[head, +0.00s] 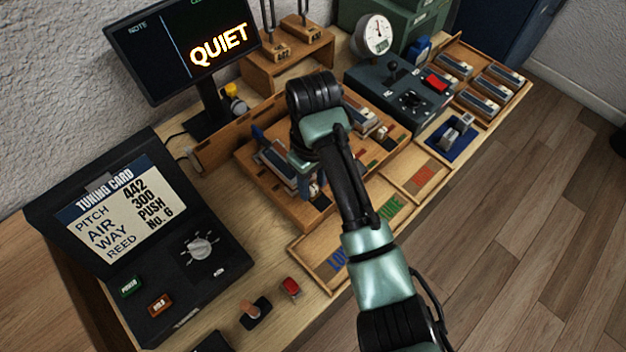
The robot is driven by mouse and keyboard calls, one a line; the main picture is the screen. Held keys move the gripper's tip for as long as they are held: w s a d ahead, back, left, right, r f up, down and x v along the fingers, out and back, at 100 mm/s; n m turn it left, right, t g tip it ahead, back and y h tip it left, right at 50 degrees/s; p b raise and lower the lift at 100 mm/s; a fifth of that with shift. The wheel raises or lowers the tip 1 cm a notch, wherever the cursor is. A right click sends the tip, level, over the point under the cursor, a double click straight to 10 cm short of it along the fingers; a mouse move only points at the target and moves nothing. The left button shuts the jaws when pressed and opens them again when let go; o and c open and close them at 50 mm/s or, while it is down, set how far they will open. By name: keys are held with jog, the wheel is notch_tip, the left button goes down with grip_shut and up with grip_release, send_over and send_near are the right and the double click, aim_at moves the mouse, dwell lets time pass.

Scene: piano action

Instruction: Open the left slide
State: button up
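A raised wooden block (250,163) stands mid-bench. On it are two metal-topped pieces that look like slides, one at the left (274,160) and one at the right (362,128). The left one is partly hidden by my wrist, and I cannot tell how far it is open. My arm reaches over the block from the lower right. My gripper (313,190) points down at the block's front left, close beside the left slide. I cannot tell whether it touches it. The fingers are small and partly hidden, so their opening is unclear.
A black console with a tuning card (115,208) stands at the left. A monitor reading QUIET (180,45) is behind. A grey box with a gauge (373,35) and a tray of metal-topped pieces (480,92) are at the right. A red button (290,288) sits in front.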

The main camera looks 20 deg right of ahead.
grip_shut()
dwell(1.2)
